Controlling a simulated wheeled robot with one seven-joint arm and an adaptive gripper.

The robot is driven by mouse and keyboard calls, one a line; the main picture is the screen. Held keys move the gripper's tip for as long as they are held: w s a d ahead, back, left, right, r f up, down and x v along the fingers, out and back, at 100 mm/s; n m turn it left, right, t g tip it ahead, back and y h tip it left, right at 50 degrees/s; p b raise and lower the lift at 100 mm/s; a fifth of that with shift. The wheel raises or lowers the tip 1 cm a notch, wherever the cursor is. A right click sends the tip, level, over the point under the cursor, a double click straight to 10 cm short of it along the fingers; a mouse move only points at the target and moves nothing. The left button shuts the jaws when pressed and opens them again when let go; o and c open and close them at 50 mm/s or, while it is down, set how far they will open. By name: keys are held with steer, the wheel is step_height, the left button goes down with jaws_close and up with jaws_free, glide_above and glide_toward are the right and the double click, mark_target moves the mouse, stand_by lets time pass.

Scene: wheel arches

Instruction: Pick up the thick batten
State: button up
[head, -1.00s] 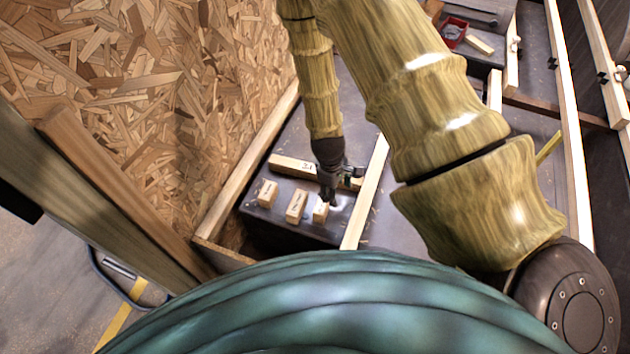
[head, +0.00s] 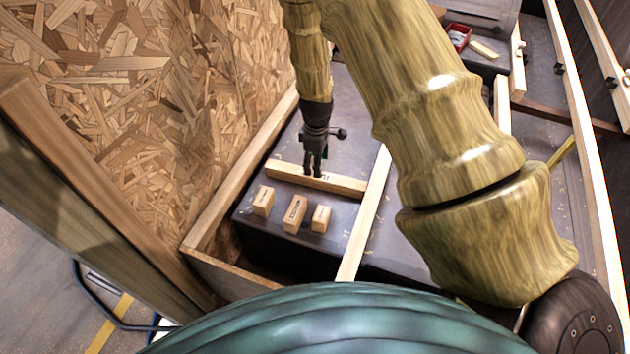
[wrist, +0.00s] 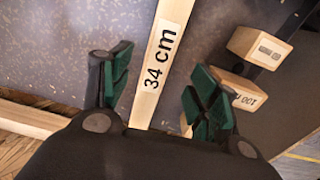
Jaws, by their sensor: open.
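A long pale wooden batten (head: 345,186) lies on the dark surface behind the small blocks. In the wrist view the batten (wrist: 144,106) carries a "34 cm" label and runs between my fingers. My gripper (head: 313,172) points down at the middle of the batten in the head view. In the wrist view my gripper (wrist: 160,68) is open, with a green-padded finger on each side of the batten and a gap on both sides. I cannot tell how far the fingertips are above the surface. No other batten is clearly marked as thick.
Three small labelled wood blocks (head: 295,214) stand in front of the batten; one block (wrist: 258,45) shows right of my fingers in the wrist view. A wooden rail (head: 364,215) borders the right end. A chipboard wall (head: 190,110) rises at left. A red box (head: 458,36) stands far back.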

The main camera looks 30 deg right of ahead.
mark_target(315, 179)
steer(key=shift+w+f+b, duration=0.2)
steer(key=shift+f+b, duration=0.65)
steer(key=shift+f, duration=2.75)
steer(key=c, duration=1.3)
